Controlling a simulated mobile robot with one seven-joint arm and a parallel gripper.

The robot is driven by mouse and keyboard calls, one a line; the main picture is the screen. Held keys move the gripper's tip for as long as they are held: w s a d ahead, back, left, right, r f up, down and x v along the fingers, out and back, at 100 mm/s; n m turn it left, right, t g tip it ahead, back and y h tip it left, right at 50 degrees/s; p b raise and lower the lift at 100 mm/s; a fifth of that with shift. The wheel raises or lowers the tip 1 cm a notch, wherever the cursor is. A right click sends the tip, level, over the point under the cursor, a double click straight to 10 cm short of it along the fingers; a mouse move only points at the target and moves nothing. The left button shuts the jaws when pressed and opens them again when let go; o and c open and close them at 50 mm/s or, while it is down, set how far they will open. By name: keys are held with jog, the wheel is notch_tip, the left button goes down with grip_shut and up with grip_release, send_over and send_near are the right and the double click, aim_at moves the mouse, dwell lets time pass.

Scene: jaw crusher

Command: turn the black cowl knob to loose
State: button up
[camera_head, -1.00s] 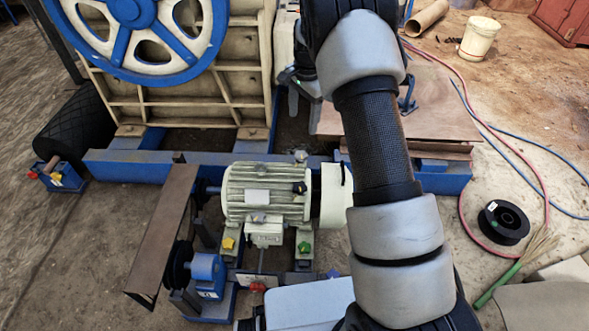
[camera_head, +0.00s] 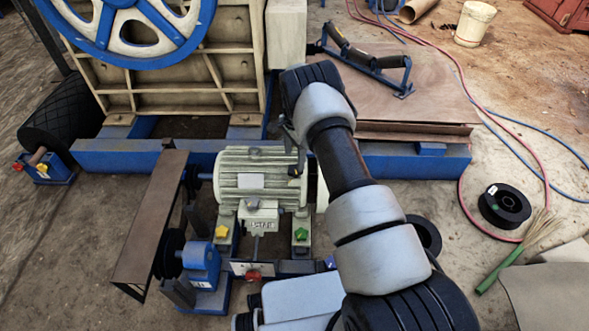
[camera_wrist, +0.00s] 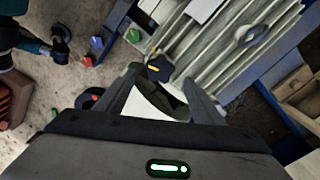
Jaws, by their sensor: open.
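The black cowl knob (camera_head: 294,171) is on the right end of the pale green ribbed motor (camera_head: 250,180). In the wrist view the knob (camera_wrist: 160,68) is a dark lobed shape with a yellow mark, seen between and just beyond my fingertips. My gripper (camera_wrist: 162,78) is open, one finger on each side of the knob in that picture; I cannot tell whether either finger touches it. In the head view my gripper (camera_head: 288,128) is mostly hidden by my wrist, above the motor's right end. The white cowl at that end is mostly behind my arm.
A yellow knob (camera_head: 222,231), a green knob (camera_head: 301,234) and a red knob (camera_head: 253,276) sit around the motor base. A brown guard plate (camera_head: 150,220) stands left. The blue flywheel (camera_head: 130,30) and crusher frame rise behind. A black spool (camera_head: 504,205) lies right.

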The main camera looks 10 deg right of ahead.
aim_at(295, 169)
notch_tip(295, 169, down, 6)
jog(key=shift+r+b, duration=0.1)
jog(key=shift+b, duration=0.5)
jog(key=c, duration=1)
jog(key=shift+c, duration=0.2)
jog(key=shift+n, duration=0.3)
jog(key=n, duration=0.4)
jog(key=shift+n, duration=2.6)
